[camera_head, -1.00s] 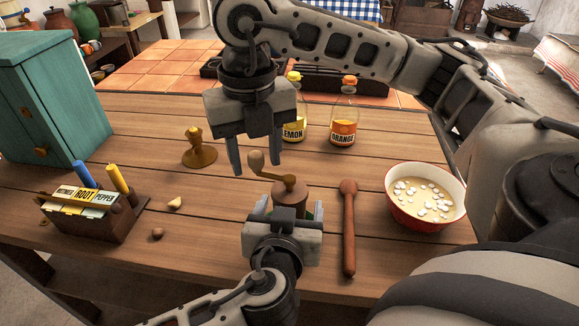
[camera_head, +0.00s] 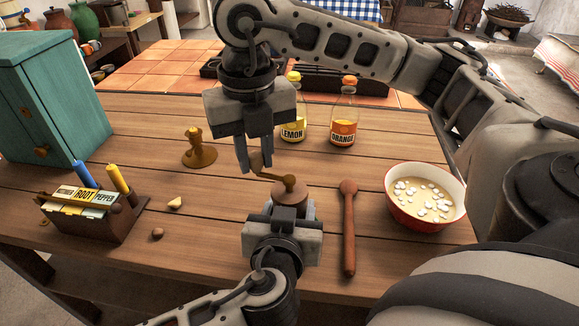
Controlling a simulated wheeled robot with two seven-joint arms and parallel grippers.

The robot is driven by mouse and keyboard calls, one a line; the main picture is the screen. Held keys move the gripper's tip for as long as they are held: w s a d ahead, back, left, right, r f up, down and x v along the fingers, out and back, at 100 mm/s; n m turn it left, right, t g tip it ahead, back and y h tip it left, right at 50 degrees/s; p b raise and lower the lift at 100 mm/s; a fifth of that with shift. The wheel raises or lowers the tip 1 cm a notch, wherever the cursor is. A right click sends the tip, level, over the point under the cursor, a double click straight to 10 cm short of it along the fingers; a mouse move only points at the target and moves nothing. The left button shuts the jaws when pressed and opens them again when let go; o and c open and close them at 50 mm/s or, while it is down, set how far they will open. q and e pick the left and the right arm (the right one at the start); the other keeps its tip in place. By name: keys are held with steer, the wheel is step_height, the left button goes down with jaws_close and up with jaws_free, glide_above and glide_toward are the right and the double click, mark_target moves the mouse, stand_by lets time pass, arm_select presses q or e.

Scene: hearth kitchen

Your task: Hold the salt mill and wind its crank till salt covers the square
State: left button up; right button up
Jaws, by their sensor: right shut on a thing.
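The salt mill (camera_head: 291,194) is a brown wooden mill with a brass crank (camera_head: 275,178) on top. It stands upright at the table's front middle, its lower part hidden by my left gripper (camera_head: 289,213). The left fingers have closed in on the mill's body, though their tips are hidden. My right gripper (camera_head: 254,163) points down from above, shut on the crank's wooden knob (camera_head: 257,160), left of and behind the mill's top. I cannot make out the square or any salt on it.
A wooden pestle-like stick (camera_head: 349,228) lies right of the mill, then a red bowl (camera_head: 424,196) of white pieces. Lemon (camera_head: 292,131) and orange (camera_head: 343,133) bottles stand behind. A brass stand (camera_head: 198,152), packet box (camera_head: 93,212) and teal cabinet (camera_head: 52,100) are left.

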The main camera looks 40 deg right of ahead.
steer(key=shift+d, duration=0.1)
steer(key=d, duration=0.3)
steer(key=shift+w, duration=0.3)
stand_by(0.3)
steer(key=shift+s+d, duration=0.3)
steer(key=shift+d, duration=0.4)
steer(key=shift+s+d, duration=0.3)
steer(key=shift+d, duration=0.35)
